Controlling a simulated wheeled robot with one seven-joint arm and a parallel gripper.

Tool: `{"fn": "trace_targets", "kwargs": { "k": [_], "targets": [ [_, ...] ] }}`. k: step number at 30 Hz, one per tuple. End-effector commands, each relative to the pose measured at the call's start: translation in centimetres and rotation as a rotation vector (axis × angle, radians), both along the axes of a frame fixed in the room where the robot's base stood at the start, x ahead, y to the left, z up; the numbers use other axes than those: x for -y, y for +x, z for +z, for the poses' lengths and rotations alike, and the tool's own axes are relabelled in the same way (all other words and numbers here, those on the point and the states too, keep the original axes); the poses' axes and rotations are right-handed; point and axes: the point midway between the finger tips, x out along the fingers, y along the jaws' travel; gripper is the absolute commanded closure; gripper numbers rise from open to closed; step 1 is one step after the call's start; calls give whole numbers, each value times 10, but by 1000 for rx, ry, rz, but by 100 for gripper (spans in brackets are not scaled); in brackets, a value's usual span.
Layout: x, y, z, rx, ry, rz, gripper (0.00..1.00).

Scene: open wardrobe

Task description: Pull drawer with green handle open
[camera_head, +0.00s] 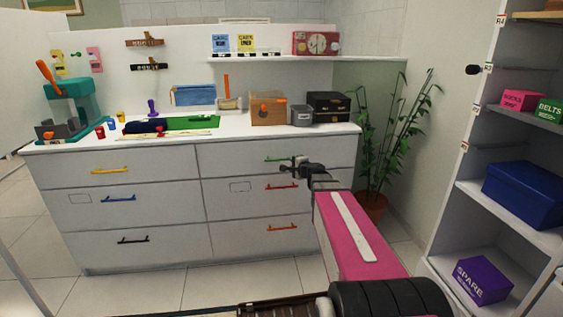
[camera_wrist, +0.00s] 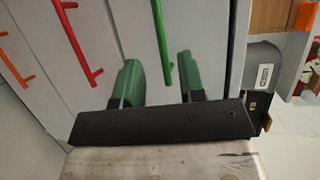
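The green handle (camera_head: 275,160) is on the top right drawer (camera_head: 235,158) of the white dresser, which looks shut. In the wrist view the green handle (camera_wrist: 161,40) runs down from the top edge, and its lower end lies between my fingers in the picture. My gripper (camera_head: 290,166) is at the right end of this handle in the head view. In the wrist view my gripper (camera_wrist: 158,82) has its two green fingertips apart, one on each side of the handle with gaps. I cannot tell how deep the handle sits between them.
Below are drawers with a dark red handle (camera_head: 282,186) and a red-orange handle (camera_head: 282,227). Drawers with yellow, blue and black handles are on the left. A plant (camera_head: 385,150) stands right of the dresser. Open shelves (camera_head: 510,205) are at the far right.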

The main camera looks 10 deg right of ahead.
Motion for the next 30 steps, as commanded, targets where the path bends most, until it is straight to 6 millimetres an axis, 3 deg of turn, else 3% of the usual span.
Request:
{"fn": "trace_targets", "kwargs": {
  "k": [13,25,26,29,30],
  "targets": [
    [-29,71,-14,-1,-1,2,63],
    [-34,80,-16,-1,-1,1,63],
    [-34,80,-16,-1,-1,1,66],
    [-34,80,-16,-1,-1,1,99],
    [-34,80,-16,-1,-1,1,100]
  ]
}}
